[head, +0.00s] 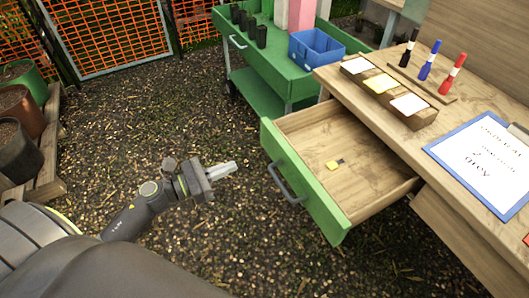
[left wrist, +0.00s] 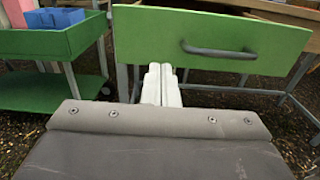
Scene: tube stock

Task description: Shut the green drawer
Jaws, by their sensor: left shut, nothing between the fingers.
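The green drawer (head: 306,196) of the wooden desk stands pulled well out, its wooden inside showing. A grey bar handle (head: 285,183) is fixed on its green front. A small yellow and dark item lies on the drawer floor (head: 365,185). My left gripper (head: 232,168) is shut and empty, a short way in front of the drawer front, left of the handle. In the left wrist view the closed fingers (left wrist: 161,84) point at the drawer front (left wrist: 150,38), with the handle (left wrist: 218,51) to their right. My right gripper is not in view.
The desk top (head: 440,122) holds a tray of cards (head: 388,92), several markers and a blue-framed sheet (head: 487,157). A green cart (head: 265,62) with a blue bin (head: 317,48) stands behind the drawer. Plant pots stand at left. The gravel before the drawer is clear.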

